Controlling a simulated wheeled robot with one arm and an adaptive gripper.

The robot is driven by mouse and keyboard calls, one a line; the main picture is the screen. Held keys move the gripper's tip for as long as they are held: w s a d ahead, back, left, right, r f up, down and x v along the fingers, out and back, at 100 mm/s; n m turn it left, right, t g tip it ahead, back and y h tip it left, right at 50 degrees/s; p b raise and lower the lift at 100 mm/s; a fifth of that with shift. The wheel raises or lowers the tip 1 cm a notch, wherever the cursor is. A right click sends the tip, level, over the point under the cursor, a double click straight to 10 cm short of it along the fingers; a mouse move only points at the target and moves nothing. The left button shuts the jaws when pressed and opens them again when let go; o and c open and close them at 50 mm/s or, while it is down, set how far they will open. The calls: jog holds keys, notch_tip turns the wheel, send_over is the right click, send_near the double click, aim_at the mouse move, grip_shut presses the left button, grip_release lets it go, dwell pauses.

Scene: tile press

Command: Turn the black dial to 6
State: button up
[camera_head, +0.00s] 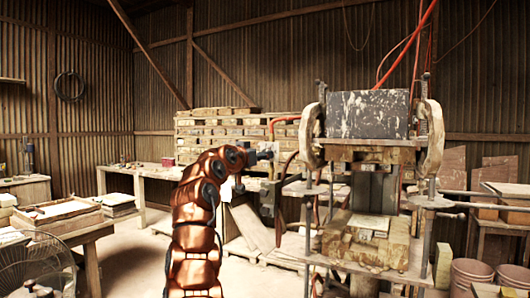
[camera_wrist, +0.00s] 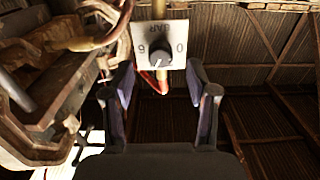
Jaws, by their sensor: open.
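The black dial (camera_wrist: 160,57) sits on a white plate (camera_wrist: 178,30) in the wrist view. The plate appears upside down, with BAR at the top, a 6 to the left of the dial and a 0 to the right. The direction of the dial's pointer is too small to tell surely. My gripper (camera_wrist: 161,72) is open, its two fingers spread to either side of the plate's lower part, with nothing between them touching the dial. In the head view my gripper (camera_head: 264,153) is at the end of my copper-coloured arm, left of the press. I cannot make out the dial there.
The tile press (camera_head: 370,130) stands right of my arm, with clamps and a stained block on top. Red hoses (camera_head: 408,45) hang above it. A workbench (camera_head: 145,172) is behind, and a fan (camera_head: 40,265) stands at lower left.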

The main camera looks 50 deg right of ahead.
jog(key=shift+p+x, duration=0.95)
jog(key=shift+x, duration=1.3)
jog(key=shift+c, duration=0.4)
grip_shut()
